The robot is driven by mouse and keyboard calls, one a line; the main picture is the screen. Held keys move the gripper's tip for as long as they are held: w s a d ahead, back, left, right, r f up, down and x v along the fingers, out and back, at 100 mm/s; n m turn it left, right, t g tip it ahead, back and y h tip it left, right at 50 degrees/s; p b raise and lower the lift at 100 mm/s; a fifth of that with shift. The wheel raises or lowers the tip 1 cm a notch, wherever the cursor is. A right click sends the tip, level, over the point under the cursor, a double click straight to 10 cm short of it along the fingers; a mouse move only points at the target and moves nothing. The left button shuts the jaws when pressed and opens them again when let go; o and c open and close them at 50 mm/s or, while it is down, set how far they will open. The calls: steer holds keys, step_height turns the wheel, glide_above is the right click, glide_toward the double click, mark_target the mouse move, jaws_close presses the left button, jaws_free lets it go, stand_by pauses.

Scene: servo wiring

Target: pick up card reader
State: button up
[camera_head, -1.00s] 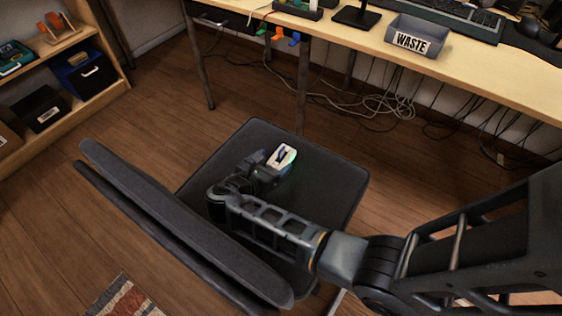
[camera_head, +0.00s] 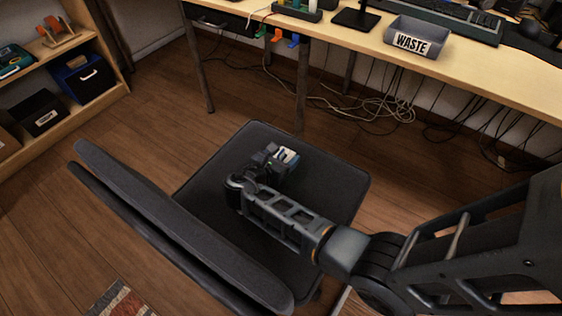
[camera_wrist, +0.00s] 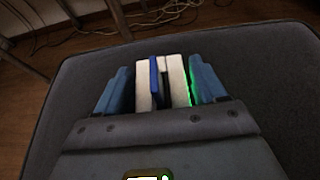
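The card reader (camera_wrist: 176,82) is a small white block with a blue upright piece in its middle and a green glow along its right side. In the wrist view it stands between the two blue fingers of my gripper (camera_wrist: 162,88). A narrow gap seems to show on each side, so the fingers look open around it and not closed on it. In the head view my gripper (camera_head: 281,159) is over the dark chair seat, and the white card reader (camera_head: 289,155) shows only partly at its tip. The reader's lower part is hidden by the gripper.
The chair's seat (camera_head: 325,175) is otherwise bare, and its backrest (camera_head: 180,225) rises at the near left. A desk (camera_head: 370,35) with a grey WASTE bin (camera_head: 418,38) stands beyond. Loose cables (camera_head: 385,105) lie below it. A shelf (camera_head: 110,90) is at the far left.

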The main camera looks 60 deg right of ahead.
steer(key=c, duration=0.7)
steer(key=shift+c, duration=0.4)
steer(key=shift+r, duration=0.15)
